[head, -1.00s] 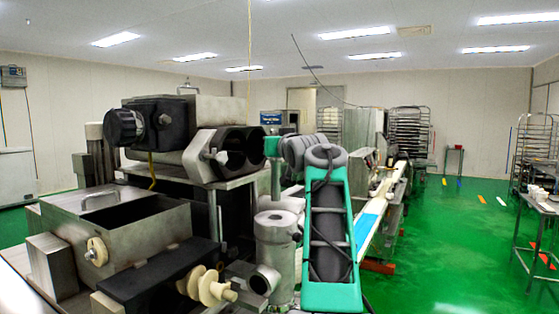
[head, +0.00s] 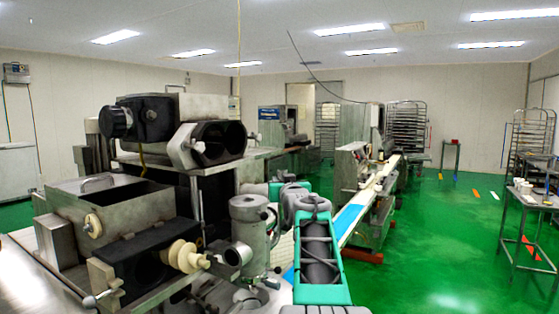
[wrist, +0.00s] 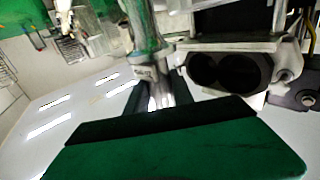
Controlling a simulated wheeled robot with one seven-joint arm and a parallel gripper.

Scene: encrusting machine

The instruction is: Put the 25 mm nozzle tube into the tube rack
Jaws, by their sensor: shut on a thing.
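My gripper (wrist: 152,98) is shut on a shiny metal tube, which I take to be the nozzle tube (wrist: 150,72). The tube stands out beyond the dark green jaws in the wrist view, with a small marking on its side that is too blurred to read. In the head view my arm reaches forward at the middle, and the jaws and the tube are largely hidden behind a grey metal cylinder. I cannot make out the tube rack in either view.
The encrusting machine (head: 185,125) fills the left, with a metal hopper (head: 75,215) and the upright metal cylinder (head: 250,228) close to my arm. A conveyor with a blue belt (head: 346,219) runs away behind. Green floor is free at the right, before a side table (head: 530,197).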

